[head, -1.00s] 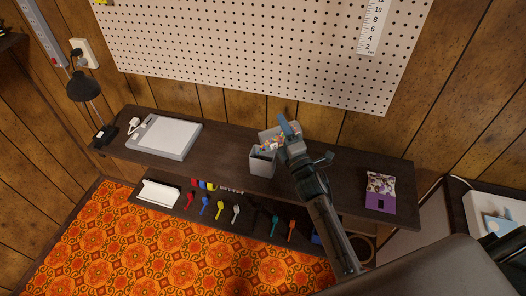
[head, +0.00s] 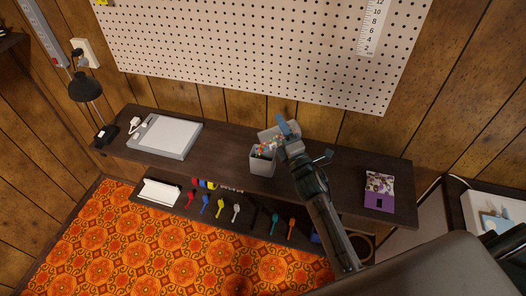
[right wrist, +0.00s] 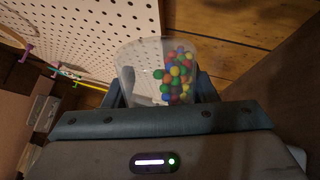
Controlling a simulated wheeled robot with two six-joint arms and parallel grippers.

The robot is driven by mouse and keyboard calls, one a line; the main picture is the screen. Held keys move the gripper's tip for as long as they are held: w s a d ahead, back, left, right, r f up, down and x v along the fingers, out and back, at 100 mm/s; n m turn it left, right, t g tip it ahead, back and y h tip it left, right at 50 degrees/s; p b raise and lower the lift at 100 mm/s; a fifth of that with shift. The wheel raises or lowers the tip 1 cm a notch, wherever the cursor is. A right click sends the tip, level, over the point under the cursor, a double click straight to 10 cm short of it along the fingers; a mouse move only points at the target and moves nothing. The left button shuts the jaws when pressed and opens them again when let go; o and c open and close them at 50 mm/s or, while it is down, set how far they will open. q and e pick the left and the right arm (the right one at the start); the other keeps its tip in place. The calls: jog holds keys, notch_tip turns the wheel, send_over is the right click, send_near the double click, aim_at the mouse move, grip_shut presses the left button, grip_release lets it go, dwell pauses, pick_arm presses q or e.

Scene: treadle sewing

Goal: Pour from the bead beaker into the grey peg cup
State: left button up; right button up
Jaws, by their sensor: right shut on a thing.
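The clear bead beaker (right wrist: 150,62) holds many coloured beads in the right wrist view, heaped toward one side. My right gripper (head: 286,136) is shut on the beaker, which looks tilted. In the head view, coloured beads in the beaker (head: 270,146) show just above the rim of the grey peg cup (head: 263,166). The cup stands upright near the middle of the desk. Its inside is mostly hidden, so I cannot tell how many beads are in it. My left gripper is out of view.
Coloured spoon-like tools (head: 220,209) lie on the lower shelf. A pegboard (head: 250,50) is behind.

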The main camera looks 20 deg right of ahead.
jog(key=shift+a+r+n+p, duration=0.2)
jog(key=shift+r+n+p, duration=0.1)
jog(key=shift+n+p, duration=0.35)
dwell(1.4)
